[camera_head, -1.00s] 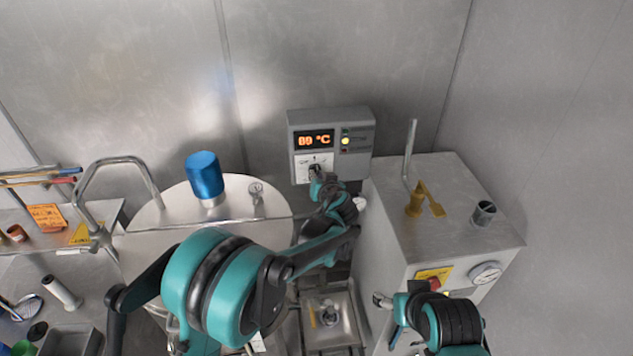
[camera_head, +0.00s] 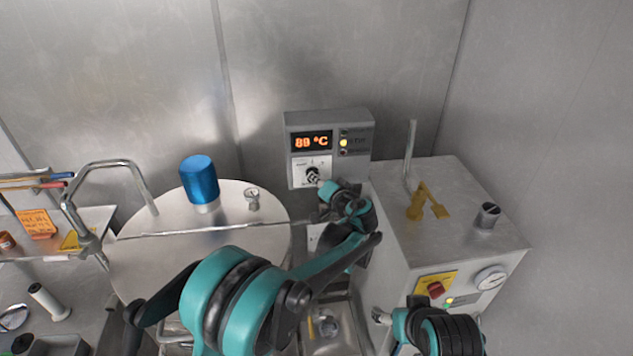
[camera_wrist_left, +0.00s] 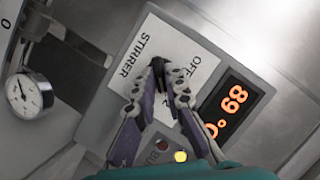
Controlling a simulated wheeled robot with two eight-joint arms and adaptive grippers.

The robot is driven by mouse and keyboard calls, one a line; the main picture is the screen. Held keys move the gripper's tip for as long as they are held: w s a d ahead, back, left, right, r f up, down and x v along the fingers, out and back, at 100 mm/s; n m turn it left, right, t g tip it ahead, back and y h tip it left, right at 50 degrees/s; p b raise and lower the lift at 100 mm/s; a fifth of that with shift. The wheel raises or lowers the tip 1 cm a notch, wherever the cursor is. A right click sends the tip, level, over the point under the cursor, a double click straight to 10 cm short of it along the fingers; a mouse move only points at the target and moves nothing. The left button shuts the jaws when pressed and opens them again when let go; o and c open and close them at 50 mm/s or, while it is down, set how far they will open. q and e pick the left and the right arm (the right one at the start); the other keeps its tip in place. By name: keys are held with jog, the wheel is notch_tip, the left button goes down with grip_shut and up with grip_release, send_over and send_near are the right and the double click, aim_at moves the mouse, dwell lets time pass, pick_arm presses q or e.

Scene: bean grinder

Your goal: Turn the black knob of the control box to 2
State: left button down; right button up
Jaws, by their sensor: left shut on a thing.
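The grey control box (camera_head: 360,165) is on the back wall with an orange display reading 89 °C and a lit yellow lamp. Its black knob (camera_head: 312,174) sits on a white plate below the display. In the left wrist view the plate (camera_wrist_left: 140,62) reads STIRRER and OFF, and the black knob (camera_wrist_left: 157,66) shows between my fingertips. My left gripper (camera_head: 316,180) is shut on the knob; the left wrist view also shows its fingers (camera_wrist_left: 158,84). The fingers hide part of the dial markings, so the setting is unreadable. My right gripper (camera_head: 380,315) is low right, its fingers unclear.
A steel cabinet (camera_head: 450,200) with a yellow handle, a red switch and a gauge (camera_head: 490,278) stands right of the box. A round steel vessel (camera_head: 150,265) with a blue motor cap (camera_head: 199,178) stands left. The wall above the box is clear.

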dwell(0.3)
pick_arm(q)
jog(key=c, duration=1.6)
grip_release()
jog(key=v, duration=1.2)
